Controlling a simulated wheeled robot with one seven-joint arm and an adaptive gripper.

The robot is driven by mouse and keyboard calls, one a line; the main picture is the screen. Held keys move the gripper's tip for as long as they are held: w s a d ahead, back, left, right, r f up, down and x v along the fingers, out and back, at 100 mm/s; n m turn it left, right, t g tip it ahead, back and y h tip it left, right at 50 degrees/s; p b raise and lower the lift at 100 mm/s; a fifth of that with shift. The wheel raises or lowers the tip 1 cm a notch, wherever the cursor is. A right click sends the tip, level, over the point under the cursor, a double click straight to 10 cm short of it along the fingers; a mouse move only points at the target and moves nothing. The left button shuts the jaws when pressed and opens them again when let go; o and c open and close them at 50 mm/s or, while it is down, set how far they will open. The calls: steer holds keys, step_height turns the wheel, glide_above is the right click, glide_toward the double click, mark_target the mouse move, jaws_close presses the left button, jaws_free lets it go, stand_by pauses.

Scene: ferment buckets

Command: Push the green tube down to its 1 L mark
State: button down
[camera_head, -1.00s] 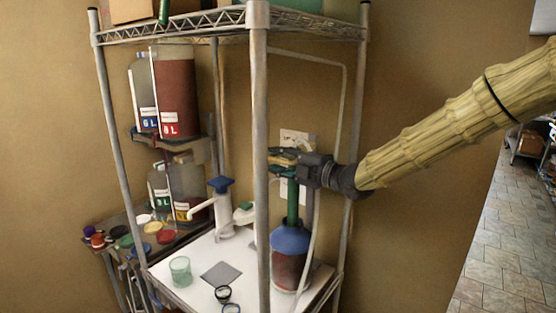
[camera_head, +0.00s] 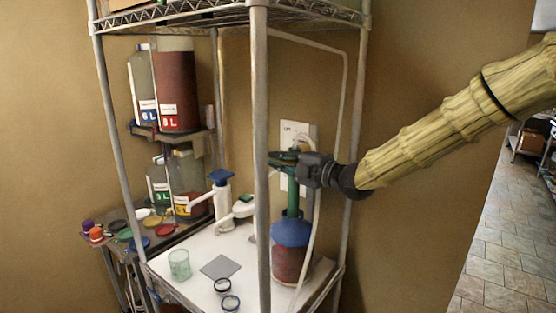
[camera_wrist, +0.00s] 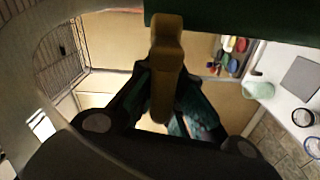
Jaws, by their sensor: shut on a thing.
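The green tube (camera_head: 292,194) stands upright in the blue funnel-like top (camera_head: 291,232) of a vessel holding dark red liquid (camera_head: 289,264). My gripper (camera_head: 284,159) is at the tube's upper end, above the blue top. In the wrist view, my gripper (camera_wrist: 165,95) is shut around a tan, knobbed bar (camera_wrist: 167,60). This bar meets a dark green surface (camera_wrist: 235,22), seemingly the tube's upper part. The tube's lower end is hidden inside the vessel. No 1 L mark is readable on the tube.
A grey rack post (camera_head: 260,150) stands in front, just left of the tube. A pale hose (camera_head: 318,225) hangs at its right. On the white shelf (camera_head: 200,245) are a pump bottle (camera_head: 222,205), a greenish cup (camera_head: 179,264) and dark rings (camera_head: 231,303). Labelled buckets (camera_head: 176,90) stand left.

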step_height(320, 180, down, 11)
steer(key=b, duration=0.9)
steer(key=c, duration=1.5)
jaws_free()
steer(key=shift+w, duration=0.1)
steer(key=v, duration=1.2)
steer(key=shift+d, duration=0.1)
